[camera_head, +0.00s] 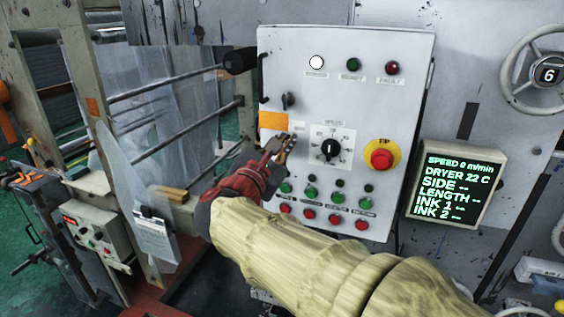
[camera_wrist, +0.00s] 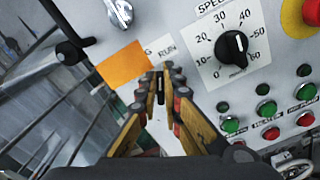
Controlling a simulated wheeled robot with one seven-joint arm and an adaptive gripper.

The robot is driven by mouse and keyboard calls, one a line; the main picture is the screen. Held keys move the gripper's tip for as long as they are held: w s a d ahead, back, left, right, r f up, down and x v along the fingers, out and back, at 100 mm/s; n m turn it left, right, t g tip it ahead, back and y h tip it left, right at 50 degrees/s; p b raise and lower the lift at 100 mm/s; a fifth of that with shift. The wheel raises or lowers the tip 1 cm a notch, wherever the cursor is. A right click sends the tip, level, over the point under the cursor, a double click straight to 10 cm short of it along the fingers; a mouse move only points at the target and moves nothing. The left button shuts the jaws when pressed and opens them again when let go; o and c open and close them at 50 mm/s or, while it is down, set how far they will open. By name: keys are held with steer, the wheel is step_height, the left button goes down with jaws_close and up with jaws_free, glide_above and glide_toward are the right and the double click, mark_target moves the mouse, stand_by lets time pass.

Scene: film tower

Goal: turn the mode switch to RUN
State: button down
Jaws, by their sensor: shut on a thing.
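The label's left part is partly covered by an orange patch. My gripper (camera_wrist: 161,80) is shut on the switch, one finger on each side. In the head view my gripper (camera_head: 285,148) is at the left middle of the grey control panel (camera_head: 350,95), below the orange patch (camera_head: 273,121). There the fingers hide most of the switch. I cannot tell exactly which mode its pointer marks.
The speed dial (camera_head: 331,149) sits close right of my gripper, with the red emergency button (camera_head: 381,159) beyond it. Green and red buttons (camera_head: 309,213) lie below. A rotary handle (camera_head: 288,101) is above. A display (camera_head: 455,185) stands at right, reading SPEED 0 m/min.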

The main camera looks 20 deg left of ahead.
steer(key=m+b, duration=0.1)
steer(key=b, duration=0.1)
steer(key=m+b, duration=0.2)
steer(key=b, duration=0.1)
steer(key=shift+d+f, duration=0.2)
steer(key=shift+f, duration=0.1)
steer(key=shift+r+m+b, duration=0.1)
steer(key=shift+m+b, duration=0.3)
steer(key=shift+b, duration=0.05)
steer(key=c, duration=2)
jaws_free()
steer(key=shift+c, duration=0.2)
steer(key=shift+o, duration=0.4)
steer(key=s+a, duration=0.1)
steer(key=s, duration=1.1)
